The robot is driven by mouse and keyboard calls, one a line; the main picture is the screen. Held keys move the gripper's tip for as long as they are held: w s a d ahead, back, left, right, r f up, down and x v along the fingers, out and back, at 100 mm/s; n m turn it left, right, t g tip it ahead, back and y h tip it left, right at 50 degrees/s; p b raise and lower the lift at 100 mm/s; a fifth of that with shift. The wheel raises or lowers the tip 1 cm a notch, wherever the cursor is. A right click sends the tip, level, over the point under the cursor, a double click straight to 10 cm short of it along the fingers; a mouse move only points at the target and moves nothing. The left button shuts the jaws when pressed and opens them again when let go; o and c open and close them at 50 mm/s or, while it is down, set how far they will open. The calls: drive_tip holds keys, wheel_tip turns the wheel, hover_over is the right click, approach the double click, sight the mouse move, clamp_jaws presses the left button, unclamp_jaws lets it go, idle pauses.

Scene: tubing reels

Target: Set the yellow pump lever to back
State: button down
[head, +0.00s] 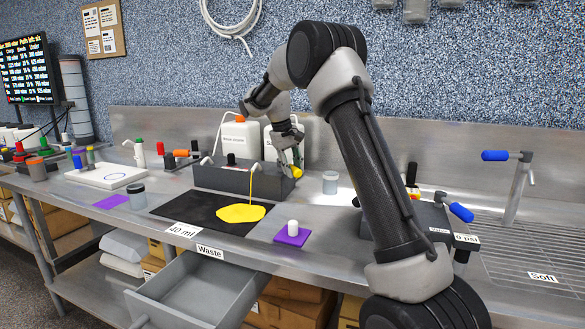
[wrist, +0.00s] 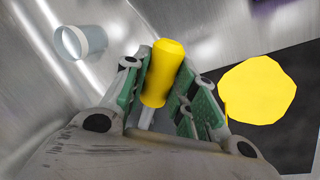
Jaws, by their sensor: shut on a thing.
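The yellow pump lever (head: 296,171) sticks out at the right end of a dark grey pump box (head: 225,180) on the steel bench. In the wrist view its yellow handle (wrist: 163,72) lies between my green finger pads. My gripper (head: 291,158) is shut on the handle; it also shows in the wrist view (wrist: 160,90). The lever's lower part is mostly hidden by my fingers. A yellow stream falls from the box's spout onto a yellow puddle (head: 241,213), which shows in the wrist view too (wrist: 258,90).
A black mat (head: 180,208) lies under the puddle. A clear jar (head: 330,182) stands right of the pump. A white piece on a purple pad (head: 292,236) is near the front edge. White jugs (head: 240,140) stand behind. A blue-handled tap (head: 497,156) is at the right.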

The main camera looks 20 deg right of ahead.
drive_tip(key=shift+w+d+n+t, duration=0.2)
drive_tip(key=shift+d+n, duration=0.5)
drive_tip(key=shift+n, duration=0.15)
drive_tip(key=shift+w+d+n+t, duration=0.15)
drive_tip(key=shift+d+n+t, duration=0.05)
drive_tip(key=shift+d+n, duration=0.6)
drive_tip(key=shift+w+d+n+t, duration=0.2)
drive_tip(key=shift+d+n, duration=0.45)
drive_tip(key=shift+n, duration=0.2)
drive_tip(key=c, duration=1.1)
unclamp_jaws()
drive_tip(key=shift+c, duration=0.2)
drive_tip(key=v, duration=1.2)
drive_tip(key=shift+d, duration=0.2)
